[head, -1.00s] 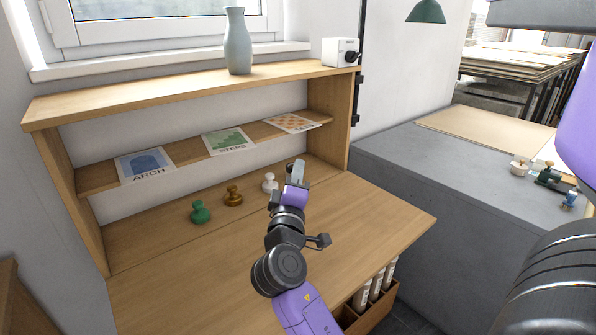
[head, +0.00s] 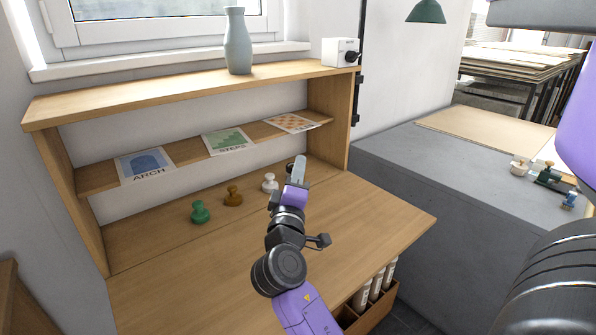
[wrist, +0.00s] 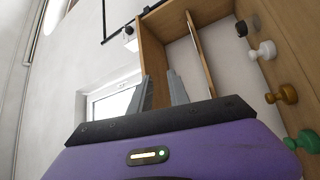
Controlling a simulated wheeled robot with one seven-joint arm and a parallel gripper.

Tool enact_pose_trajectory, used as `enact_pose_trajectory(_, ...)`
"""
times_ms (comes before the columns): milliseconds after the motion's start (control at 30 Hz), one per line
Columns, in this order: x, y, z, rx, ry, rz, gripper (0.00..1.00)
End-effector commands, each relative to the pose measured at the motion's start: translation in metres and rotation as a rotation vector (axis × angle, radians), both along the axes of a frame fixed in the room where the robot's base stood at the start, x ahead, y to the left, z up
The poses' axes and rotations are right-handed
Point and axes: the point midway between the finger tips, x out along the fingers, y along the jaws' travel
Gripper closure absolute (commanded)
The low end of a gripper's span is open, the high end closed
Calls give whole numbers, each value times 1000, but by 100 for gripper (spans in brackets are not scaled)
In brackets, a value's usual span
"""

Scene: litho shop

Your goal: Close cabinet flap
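The wooden cabinet (head: 342,125) stands against the wall under the window. Its flap (head: 190,275) is folded down flat, a broad board reaching toward me. My gripper (head: 299,162) is above the flap near the cabinet's right side, beside the white stamp. In the wrist view its two grey fingers (wrist: 160,80) stand apart with nothing between them. The cabinet's opening (wrist: 175,45) shows tilted beyond them. My arm hides part of the flap's middle.
Green (head: 200,212), brown (head: 233,196) and white (head: 270,183) knobbed stamps stand inside; a black one (wrist: 241,28) shows in the wrist view. Cards (head: 146,165) lie on the shelf. A vase (head: 237,42) and white box (head: 341,52) are on top. A grey counter (head: 440,165) is right.

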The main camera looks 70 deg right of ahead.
Motion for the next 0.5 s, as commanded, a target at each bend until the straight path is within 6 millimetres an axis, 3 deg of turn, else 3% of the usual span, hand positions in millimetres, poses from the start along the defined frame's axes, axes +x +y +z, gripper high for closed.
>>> enact_pose_trajectory(267,0,2,-1,0,0,1,78)
enact_pose_trajectory(500,-5,32,-11,1,1,4,78)
